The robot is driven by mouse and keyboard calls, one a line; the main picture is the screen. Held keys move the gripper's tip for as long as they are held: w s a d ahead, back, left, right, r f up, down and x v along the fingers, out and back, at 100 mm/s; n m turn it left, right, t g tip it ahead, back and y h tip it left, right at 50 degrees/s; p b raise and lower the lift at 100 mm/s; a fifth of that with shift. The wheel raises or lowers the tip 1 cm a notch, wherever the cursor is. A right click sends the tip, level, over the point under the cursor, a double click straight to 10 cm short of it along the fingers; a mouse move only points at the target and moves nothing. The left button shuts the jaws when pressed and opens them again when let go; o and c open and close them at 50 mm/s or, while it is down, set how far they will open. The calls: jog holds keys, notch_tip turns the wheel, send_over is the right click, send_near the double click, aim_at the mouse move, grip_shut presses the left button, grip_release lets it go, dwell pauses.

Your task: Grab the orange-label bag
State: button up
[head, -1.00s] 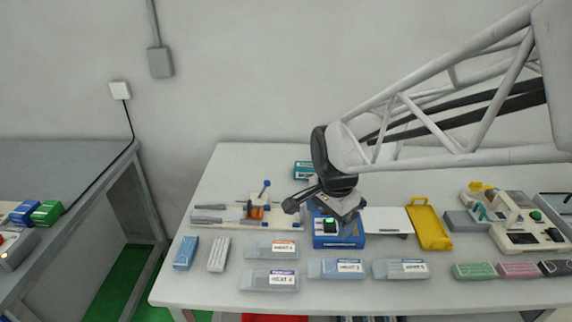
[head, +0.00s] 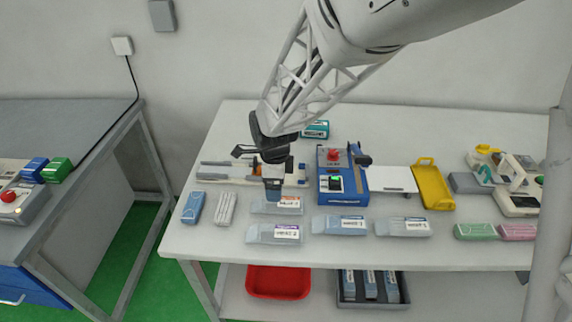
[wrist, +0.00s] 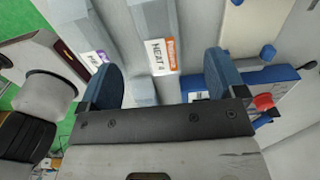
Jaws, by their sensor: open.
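The orange-label bag (head: 277,206) is a pale grey-blue pouch lying flat on the white table. In the wrist view the orange-label bag (wrist: 155,22) shows its white label with an orange strip, lying between the lines of my two blue fingertips. My gripper (head: 272,187) is open and empty, pointing down just above this bag and partly covering it in the head view. In the wrist view my gripper (wrist: 165,78) has its fingers well apart. A purple-label bag (head: 274,234) lies just in front of it, and also shows in the wrist view (wrist: 82,30).
Blue-label bags (head: 339,225) (head: 403,227) lie to the right. A blue machine (head: 342,180) with a red knob stands close right of my gripper. A blue pack (head: 193,208) and a white pack (head: 226,208) lie left. A red bin (head: 278,282) sits below.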

aim_at(277, 204)
jog(key=shift+f, duration=1.3)
jog(key=shift+s+d+f, duration=0.1)
jog(key=shift+f, duration=1.2)
jog(key=shift+s+d+f, duration=0.1)
jog(key=shift+f, duration=1.2)
jog(key=c, duration=1)
jog(key=shift+r, duration=0.15)
